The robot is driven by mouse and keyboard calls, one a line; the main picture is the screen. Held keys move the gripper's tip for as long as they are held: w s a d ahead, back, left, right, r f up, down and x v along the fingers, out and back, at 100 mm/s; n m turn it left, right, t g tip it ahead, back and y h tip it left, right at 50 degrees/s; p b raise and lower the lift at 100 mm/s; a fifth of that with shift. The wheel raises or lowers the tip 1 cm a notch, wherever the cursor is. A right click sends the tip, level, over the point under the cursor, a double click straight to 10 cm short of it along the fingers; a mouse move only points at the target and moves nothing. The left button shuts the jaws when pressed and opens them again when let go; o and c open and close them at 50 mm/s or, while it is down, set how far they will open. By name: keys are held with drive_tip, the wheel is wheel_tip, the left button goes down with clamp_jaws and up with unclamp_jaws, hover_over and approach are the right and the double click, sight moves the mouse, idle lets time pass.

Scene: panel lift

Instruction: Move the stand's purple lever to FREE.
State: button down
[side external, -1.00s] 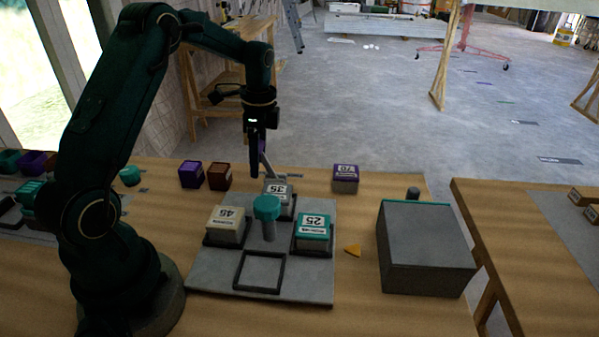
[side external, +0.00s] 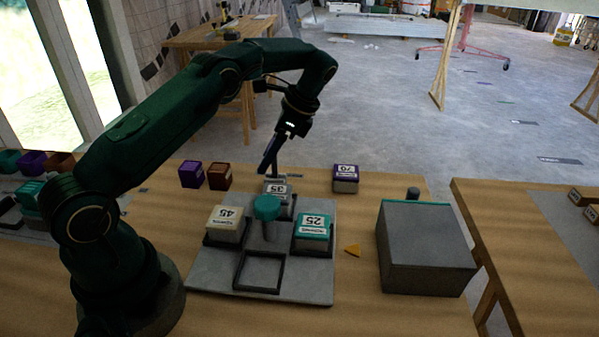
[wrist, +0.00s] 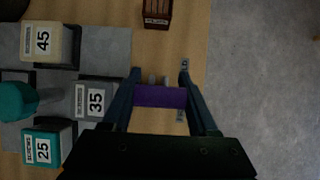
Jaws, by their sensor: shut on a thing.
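The purple lever grip (wrist: 160,97) lies crosswise between the two fingers of my gripper (wrist: 160,76) in the wrist view, and the fingers are shut on it. In the side view my gripper (side external: 268,168) reaches down at a tilt to the back edge of the grey stand (side external: 312,285). The purple grip is hidden by the fingers there. Two small label plates show near the lever in the wrist view, one above the grip (wrist: 184,64) and one below it (wrist: 180,115); I cannot read them.
The stand bears a teal-topped post (side external: 267,207) and blocks marked 45 (side external: 226,223), 35 (side external: 277,190) and 25 (side external: 314,228). A purple-topped block (side external: 345,178) stands right of the lever. Purple (side external: 191,174) and brown (side external: 219,176) blocks stand left. A grey box (side external: 425,250) is at right.

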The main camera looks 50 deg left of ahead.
drive_tip(key=shift+c, duration=0.8)
unclamp_jaws()
drive_tip(key=shift+r, duration=2.05)
drive_tip(key=s+a+r, duration=0.7)
drive_tip(key=s, duration=0.2)
drive_tip(key=shift+a, duration=0.2)
drive_tip(key=shift+f, duration=0.1)
